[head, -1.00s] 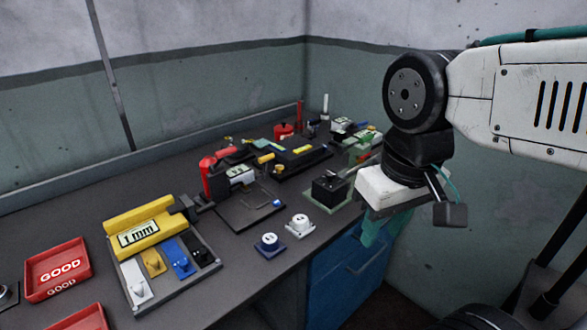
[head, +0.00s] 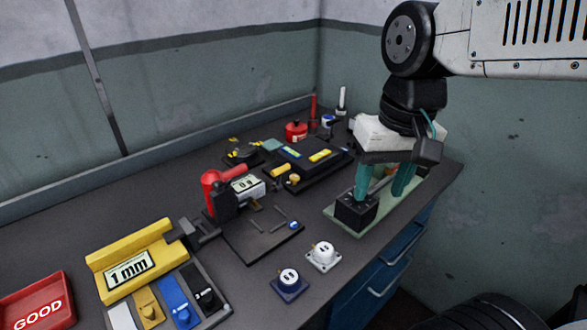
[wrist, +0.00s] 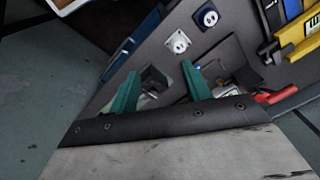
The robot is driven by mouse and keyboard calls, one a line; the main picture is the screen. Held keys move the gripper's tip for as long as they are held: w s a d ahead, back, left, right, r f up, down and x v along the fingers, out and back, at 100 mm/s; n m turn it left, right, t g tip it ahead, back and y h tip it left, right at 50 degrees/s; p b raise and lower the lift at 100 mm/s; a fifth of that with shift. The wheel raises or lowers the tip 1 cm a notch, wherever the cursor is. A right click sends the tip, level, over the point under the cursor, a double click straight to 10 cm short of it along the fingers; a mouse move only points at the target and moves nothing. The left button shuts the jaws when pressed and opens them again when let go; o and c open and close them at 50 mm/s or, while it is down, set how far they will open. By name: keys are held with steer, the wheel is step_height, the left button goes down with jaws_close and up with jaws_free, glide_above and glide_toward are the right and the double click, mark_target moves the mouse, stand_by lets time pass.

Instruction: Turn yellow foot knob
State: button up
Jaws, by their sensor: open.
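My gripper (head: 381,196) is open and points down over the green base plate (head: 345,226) at the right end of the bench. Its two teal fingers stand apart, just behind and right of a black block (head: 355,214) on that plate. In the wrist view the open fingers (wrist: 160,70) reach toward the bench, with a dark box partly visible between them. A small yellow knob (head: 294,180) shows on the device left of my gripper; I cannot tell whether it is the foot knob. The rest of the green plate is partly hidden by the gripper.
A white socket piece (head: 323,256) and a blue one (head: 289,283) lie near the front edge. Blue drawers are below the bench.

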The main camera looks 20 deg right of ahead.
steer(key=w+m, duration=0.3)
steer(key=w, duration=0.7)
steer(key=m+g+y, duration=0.2)
steer(key=m+y, duration=0.1)
steer(key=m, duration=0.6)
glide_toward(295, 176)
steer(key=shift+f, duration=0.4)
steer(key=shift+w+f+g+y, duration=0.1)
steer(key=shift+f+g+y, duration=0.2)
steer(key=x, duration=0.7)
steer(key=shift+a+f, duration=0.1)
steer(key=shift+f, duration=0.15)
